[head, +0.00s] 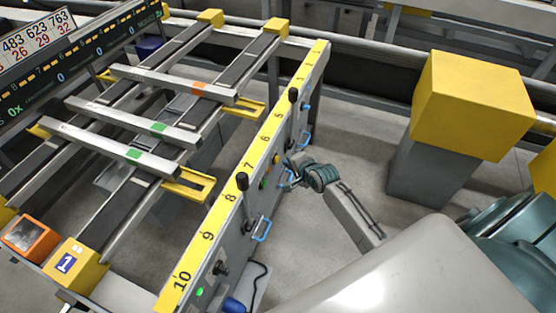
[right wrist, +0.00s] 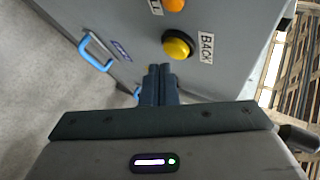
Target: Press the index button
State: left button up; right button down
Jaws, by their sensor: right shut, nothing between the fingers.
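No button labelled index can be read in either view. In the right wrist view a round yellow button (right wrist: 177,45) sits beside a BACK label (right wrist: 206,49) on a grey panel (right wrist: 130,25). An orange button (right wrist: 174,4) is partly cut off at the top edge, beside a label ending in LL. My right gripper (right wrist: 160,69) is shut and empty, its fingertips just below the yellow button in the picture; contact cannot be told. In the head view the right gripper (head: 288,176) is at the panel's side, near a small green button (head: 263,184). My left gripper is not in view.
Blue handles (head: 263,230) and black levers (head: 242,181) stick out from the panel, whose yellow numbered strip (head: 222,222) runs along the top. A yellow-topped grey block (head: 472,105) stands to the right. Between them is open floor.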

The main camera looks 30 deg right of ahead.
jog(key=shift+w, duration=0.1)
jog(key=shift+w+a+p, duration=0.25)
jog(key=shift+a+p, duration=0.05)
jog(key=shift+p, duration=0.1)
